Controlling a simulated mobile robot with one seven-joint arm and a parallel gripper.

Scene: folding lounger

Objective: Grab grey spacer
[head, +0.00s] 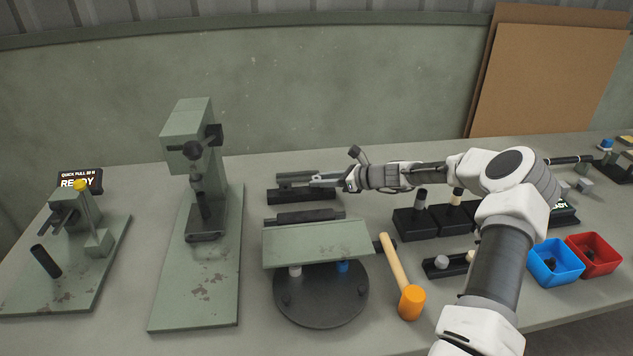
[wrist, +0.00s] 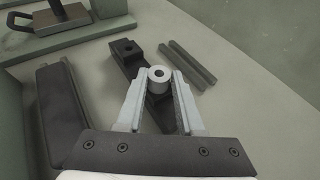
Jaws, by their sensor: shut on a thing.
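A light grey ring-shaped spacer (wrist: 159,78) with a hole through its middle sits between my fingertips in the wrist view. My gripper (wrist: 158,88) is shut on it, one finger on each side. A long dark holder (wrist: 128,58) lies just beneath and beyond the spacer; I cannot tell whether the spacer still touches it. In the head view my gripper (head: 318,180) reaches left over the dark holder (head: 300,197), and the spacer is too small to make out there.
Two grey bars (wrist: 188,64) lie beside the holder. A green press (head: 195,220) stands to the left. A round turntable with a green plate (head: 318,243) and an orange mallet (head: 409,302) are in front. Blue (head: 552,262) and red (head: 594,255) bins stand at right.

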